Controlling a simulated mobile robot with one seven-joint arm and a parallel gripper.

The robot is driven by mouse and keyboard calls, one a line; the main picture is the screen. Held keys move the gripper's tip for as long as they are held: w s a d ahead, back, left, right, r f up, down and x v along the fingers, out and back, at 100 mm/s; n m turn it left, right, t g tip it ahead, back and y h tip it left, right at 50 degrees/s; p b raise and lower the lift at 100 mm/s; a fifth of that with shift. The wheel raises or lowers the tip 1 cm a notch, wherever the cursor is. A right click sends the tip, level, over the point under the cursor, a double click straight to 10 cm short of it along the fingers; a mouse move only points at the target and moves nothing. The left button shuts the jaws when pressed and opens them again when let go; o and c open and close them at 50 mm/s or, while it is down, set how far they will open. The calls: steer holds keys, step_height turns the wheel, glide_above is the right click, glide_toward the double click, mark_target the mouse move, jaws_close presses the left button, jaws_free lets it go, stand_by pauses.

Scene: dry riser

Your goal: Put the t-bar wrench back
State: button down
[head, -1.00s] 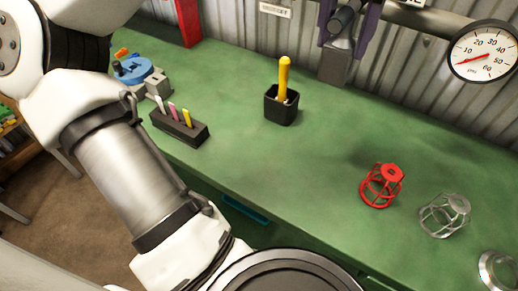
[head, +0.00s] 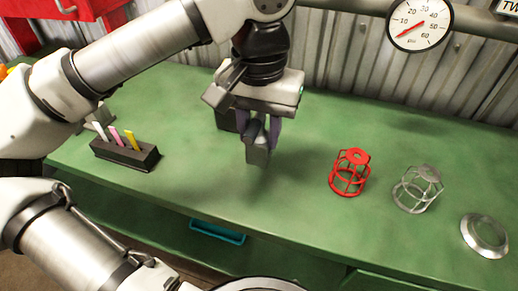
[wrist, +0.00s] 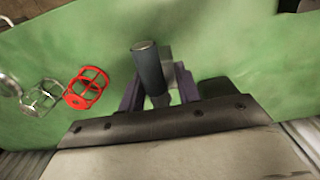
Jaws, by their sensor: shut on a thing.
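My gripper (head: 259,130), with purple fingers, is shut on the t-bar wrench and holds it over the green bench. The wrench (head: 258,156) shows a dark round crossbar between the fingers and a grey block-like lower end pointing down. In the wrist view the dark bar of the wrench (wrist: 150,68) stands out between the fingers. The head view does not clearly show whether its lower end touches the bench. A black holder (head: 225,119) is mostly hidden behind my gripper.
A red wire cage (head: 350,172), a grey wire cage (head: 417,189) and a round metal dish (head: 485,235) stand to the right. A black marker block (head: 125,153) is at left. A pressure gauge (head: 420,22) is on the back wall.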

mark_target(259, 138)
steer(key=shift+f, duration=2.2)
steer(key=shift+f+b, duration=0.25)
steer(key=shift+b, duration=0.2)
steer(key=c, duration=1)
jaws_free()
steer(key=shift+r, duration=0.1)
step_height(259, 138, up, 12)
steer(key=shift+r+p, duration=0.15)
steer(key=shift+p, duration=0.8)
